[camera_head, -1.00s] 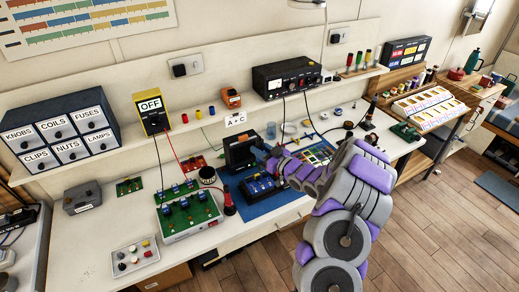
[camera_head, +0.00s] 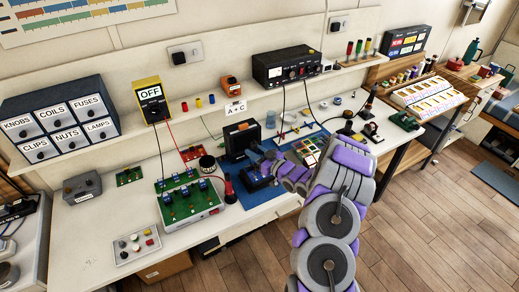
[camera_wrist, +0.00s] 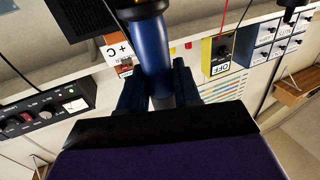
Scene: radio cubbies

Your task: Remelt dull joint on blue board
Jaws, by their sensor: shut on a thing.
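My gripper (camera_head: 264,167) is over the blue mat (camera_head: 236,203) near the middle of the bench. In the wrist view its dark fingers (camera_wrist: 159,88) are shut on a blue cylindrical tool handle (camera_wrist: 153,50) with a dark collar; its tip is out of view. A small dark blue board unit (camera_head: 252,179) lies on the mat, just under and left of my gripper and partly hidden by it. I cannot make out its joints or whether the tool touches it. A black box (camera_head: 239,142) stands upright behind it.
A yellow OFF box (camera_head: 152,104) and a black power supply (camera_head: 286,67) stand on the shelf.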

